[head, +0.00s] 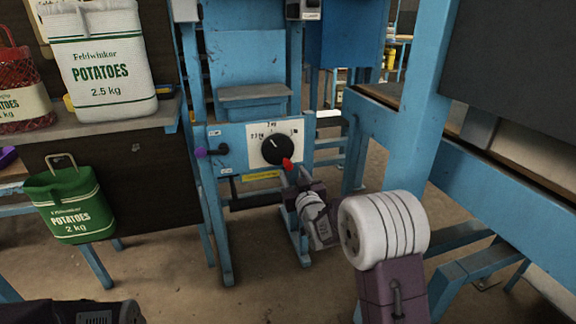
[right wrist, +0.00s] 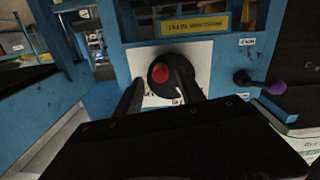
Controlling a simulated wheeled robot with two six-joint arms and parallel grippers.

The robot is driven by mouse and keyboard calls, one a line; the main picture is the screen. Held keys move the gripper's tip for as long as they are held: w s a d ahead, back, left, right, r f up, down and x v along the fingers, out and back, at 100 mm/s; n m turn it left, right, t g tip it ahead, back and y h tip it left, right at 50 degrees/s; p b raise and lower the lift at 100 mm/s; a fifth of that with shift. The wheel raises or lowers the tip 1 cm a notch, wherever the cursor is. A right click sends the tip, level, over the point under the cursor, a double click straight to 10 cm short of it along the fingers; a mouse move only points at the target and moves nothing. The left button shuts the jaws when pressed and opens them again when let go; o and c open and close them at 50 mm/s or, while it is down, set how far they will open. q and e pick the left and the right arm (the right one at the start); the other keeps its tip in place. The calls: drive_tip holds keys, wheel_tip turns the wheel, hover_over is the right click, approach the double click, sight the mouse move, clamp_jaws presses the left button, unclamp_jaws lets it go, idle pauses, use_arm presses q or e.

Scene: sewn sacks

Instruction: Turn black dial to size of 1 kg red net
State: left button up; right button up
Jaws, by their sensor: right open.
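The black dial (head: 277,150) sits on a white scale plate (head: 262,133) on the blue machine, with a red knob (head: 287,163) at its lower right. A "2 kg" mark shows above it; the other marks are small. My right gripper (head: 291,174) is open just in front of the dial's lower right side. In the right wrist view, the fingers of the gripper (right wrist: 158,88) stand either side of the red knob (right wrist: 160,74); contact cannot be told. The red net sack (head: 22,95) stands on the shelf at far left, its weight label partly cut off. My left gripper is out of view.
A white 2.5 kg sack (head: 105,60) stands on the shelf (head: 110,124); a green 2 kg sack (head: 70,205) hangs below. A purple-knobbed lever (head: 212,150) sticks out left of the dial. Blue frame posts (head: 425,100) stand close to my right arm.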

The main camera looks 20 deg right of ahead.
sight(290, 169)
drive_tip(key=w+b, duration=0.2)
drive_tip(key=w, duration=0.3)
drive_tip(key=shift+f, duration=0.2)
drive_tip(key=shift+w+r, duration=0.15)
drive_tip(key=shift+w, duration=0.4)
drive_tip(key=shift+c, duration=0.4)
clamp_jaws()
